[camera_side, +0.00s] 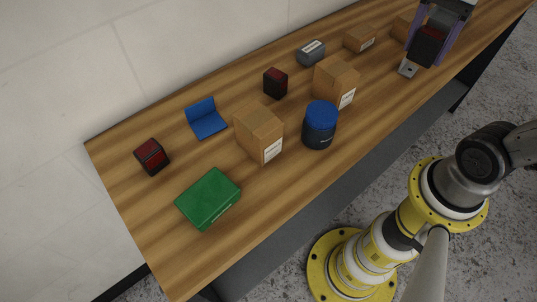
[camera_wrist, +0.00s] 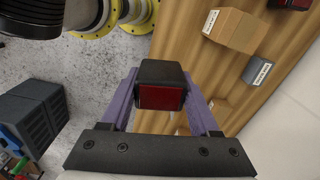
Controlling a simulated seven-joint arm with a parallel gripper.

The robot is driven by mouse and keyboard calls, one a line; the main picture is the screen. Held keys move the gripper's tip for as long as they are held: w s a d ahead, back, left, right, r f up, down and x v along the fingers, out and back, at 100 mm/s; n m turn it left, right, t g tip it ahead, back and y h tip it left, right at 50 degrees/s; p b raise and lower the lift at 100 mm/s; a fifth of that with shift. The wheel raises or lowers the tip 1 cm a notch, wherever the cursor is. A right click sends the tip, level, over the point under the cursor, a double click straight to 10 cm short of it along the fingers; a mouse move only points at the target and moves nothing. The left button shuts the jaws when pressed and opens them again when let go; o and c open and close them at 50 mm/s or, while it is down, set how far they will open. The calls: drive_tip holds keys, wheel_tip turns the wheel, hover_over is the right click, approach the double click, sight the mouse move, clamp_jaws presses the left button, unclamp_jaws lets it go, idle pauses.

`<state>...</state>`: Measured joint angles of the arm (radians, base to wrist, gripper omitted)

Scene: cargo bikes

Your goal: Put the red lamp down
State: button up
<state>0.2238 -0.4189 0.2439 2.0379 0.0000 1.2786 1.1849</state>
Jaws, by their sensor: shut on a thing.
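My gripper (camera_side: 430,45) is at the right end of the bench in the side view, its purple fingers shut on a red lamp (camera_side: 427,47). The lamp is a black block with a red face. In the wrist view the lamp (camera_wrist: 161,88) sits between the two purple fingers (camera_wrist: 160,105), red face toward the camera. It appears over the bench near its front edge; I cannot tell whether it touches the top. Two similar red lamps stand elsewhere on the bench, one at the left end (camera_side: 151,156) and one at the middle back (camera_side: 275,83).
The wooden bench (camera_side: 150,225) also holds a green box (camera_side: 208,198), a blue bracket (camera_side: 206,118), a blue-lidded tub (camera_side: 320,124), a dark grey box (camera_side: 311,53) and several cardboard boxes (camera_side: 258,132). A small grey metal plate (camera_side: 408,69) lies close to the held lamp's left.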

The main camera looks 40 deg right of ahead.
drive_tip(key=w+a+r+n, duration=0.1)
drive_tip(key=w+a+n, duration=0.35)
drive_tip(key=a, duration=0.35)
drive_tip(key=w+a+r+n, duration=0.25)
drive_tip(key=a+n, duration=0.25)
drive_tip(key=a, duration=0.4)
drive_tip(key=s+a+f+n, duration=0.2)
drive_tip(key=s+a+n, duration=0.1)
drive_tip(key=a, duration=0.5)
drive_tip(key=s+a+f+n, duration=0.1)
drive_tip(key=s+a+n, duration=0.25)
drive_tip(key=a, duration=0.45)
hover_over(207, 195)
drive_tip(key=d, duration=0.1)
drive_tip(key=f, duration=0.5)
drive_tip(key=s+f, duration=0.1)
drive_tip(key=f, duration=0.2)
drive_tip(key=shift+w+a+f, duration=0.35)
drive_tip(key=shift+f, duration=0.3)
drive_tip(key=shift+w+a+f, duration=0.1)
drive_tip(key=shift+f, duration=0.8)
drive_tip(key=shift+w+a+f, duration=0.1)
drive_tip(key=shift+f, duration=0.8)
drive_tip(key=shift+f, duration=0.15)
